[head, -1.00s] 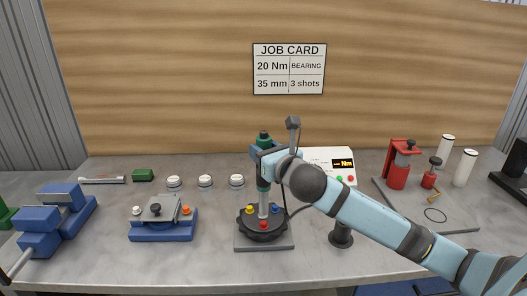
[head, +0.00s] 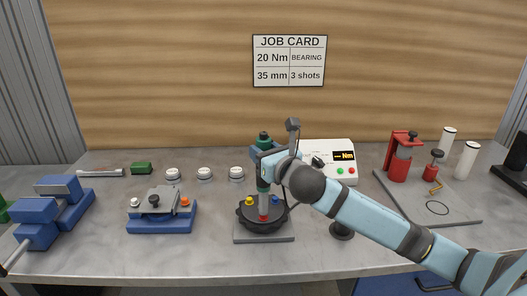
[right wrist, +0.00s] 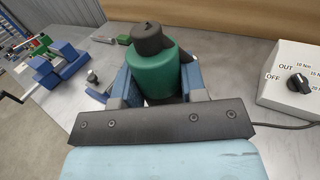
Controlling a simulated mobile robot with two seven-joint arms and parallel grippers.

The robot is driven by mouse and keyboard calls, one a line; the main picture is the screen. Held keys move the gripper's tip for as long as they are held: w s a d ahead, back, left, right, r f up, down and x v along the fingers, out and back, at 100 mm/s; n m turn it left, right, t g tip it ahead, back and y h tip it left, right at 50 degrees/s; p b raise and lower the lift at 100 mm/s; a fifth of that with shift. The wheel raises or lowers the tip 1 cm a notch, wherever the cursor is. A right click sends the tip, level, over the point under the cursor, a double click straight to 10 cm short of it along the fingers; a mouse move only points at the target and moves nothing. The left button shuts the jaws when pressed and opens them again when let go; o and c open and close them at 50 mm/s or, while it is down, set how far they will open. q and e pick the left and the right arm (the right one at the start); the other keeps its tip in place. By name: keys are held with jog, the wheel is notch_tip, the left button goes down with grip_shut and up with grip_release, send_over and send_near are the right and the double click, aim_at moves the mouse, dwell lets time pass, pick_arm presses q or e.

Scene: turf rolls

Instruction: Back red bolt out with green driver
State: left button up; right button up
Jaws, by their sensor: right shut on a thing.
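The driver's grey shaft points straight down at the black round fixture (head: 244,222). The red bolt (head: 263,219) is at the front of that fixture. The shaft's lower end lines up with the bolt and appears to meet it, though I cannot tell whether it is seated. A yellow bolt (head: 249,201) and a blue bolt (head: 275,200) sit behind. My left gripper is not in view.
A white control box (head: 341,156) stands right of the driver; its knob (right wrist: 298,82) shows in the right wrist view. A blue fixture (head: 160,222) and blue vise (head: 50,212) are left. A red press (head: 399,160) is right.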

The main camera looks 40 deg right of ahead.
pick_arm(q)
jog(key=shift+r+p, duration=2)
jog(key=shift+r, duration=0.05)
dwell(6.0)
